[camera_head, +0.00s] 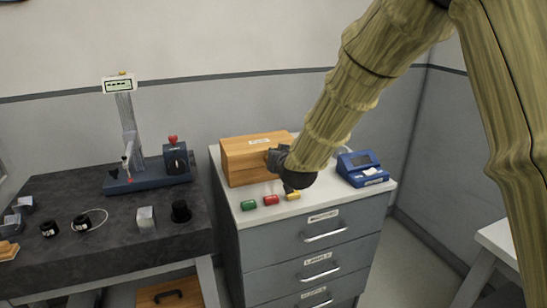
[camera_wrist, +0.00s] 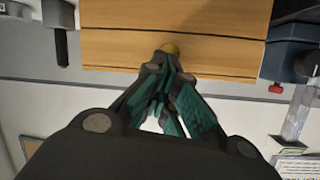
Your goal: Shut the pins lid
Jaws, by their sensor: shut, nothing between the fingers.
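The wooden pins box (camera_head: 245,165) stands on top of the grey drawer cabinet, with a small label on its lid (camera_head: 275,140). The lid looks down on the box, with a thin seam along the front; I cannot tell if it is fully seated. My gripper (camera_head: 287,180) is at the right part of the box front and hides some of it. In the wrist view, my gripper (camera_wrist: 168,72) is shut and empty.
Green (camera_head: 248,204), red (camera_head: 271,200) and yellow (camera_head: 293,196) cylinders lie before the box. A blue device (camera_head: 362,168) stands to its right. A dark bench (camera_head: 110,240) with a blue-based stand (camera_head: 148,180) is at left.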

